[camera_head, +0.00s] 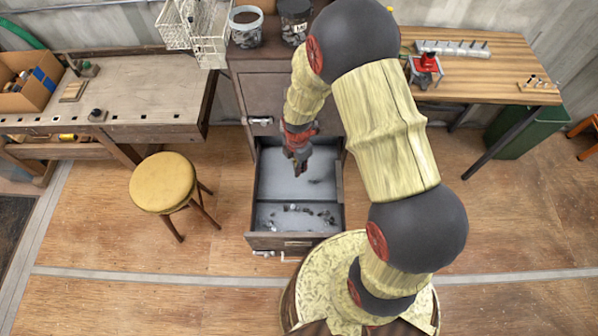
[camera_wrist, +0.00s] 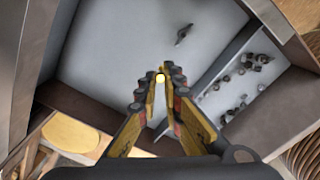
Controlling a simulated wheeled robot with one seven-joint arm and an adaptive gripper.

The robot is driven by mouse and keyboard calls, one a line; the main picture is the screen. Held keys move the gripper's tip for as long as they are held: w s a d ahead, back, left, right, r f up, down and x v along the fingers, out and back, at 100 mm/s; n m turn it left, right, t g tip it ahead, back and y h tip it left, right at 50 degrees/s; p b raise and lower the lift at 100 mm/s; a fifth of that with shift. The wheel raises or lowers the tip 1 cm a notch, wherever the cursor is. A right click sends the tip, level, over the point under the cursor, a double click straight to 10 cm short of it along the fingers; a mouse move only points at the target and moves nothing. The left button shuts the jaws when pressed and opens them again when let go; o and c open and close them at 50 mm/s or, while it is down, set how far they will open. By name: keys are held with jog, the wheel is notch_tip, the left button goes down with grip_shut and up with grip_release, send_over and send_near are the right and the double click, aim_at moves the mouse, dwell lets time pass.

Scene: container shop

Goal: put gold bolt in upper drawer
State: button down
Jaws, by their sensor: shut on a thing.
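The gold bolt (camera_wrist: 160,78) shows as a small bright yellow round end between my fingertips in the wrist view. My gripper (camera_wrist: 160,85) is shut on it; in the head view my gripper (camera_head: 299,170) hangs over the open drawer (camera_head: 338,183), pointing down. The bolt is too small to make out in the head view. The open drawer has a grey floor and a divider across it. Above it the cabinet (camera_head: 240,68) has a front with a handle (camera_head: 260,121) that looks closed. My arm hides part of the cabinet.
Several dark nuts (camera_wrist: 243,75) lie in the drawer's front compartment, and one loose small part (camera_wrist: 183,34) lies in the larger one. A yellow stool (camera_head: 163,182) stands left of the drawer. A workbench (camera_head: 140,92) is at left and a wooden table (camera_head: 500,75) at right.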

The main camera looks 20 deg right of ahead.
jog(key=shift+s+f, duration=0.1)
jog(key=shift+f, duration=1.7)
jog(key=c, duration=2)
grip_release()
jog(key=shift+f, duration=0.1)
jog(key=shift+c, duration=0.2)
jog(key=shift+o, duration=0.4)
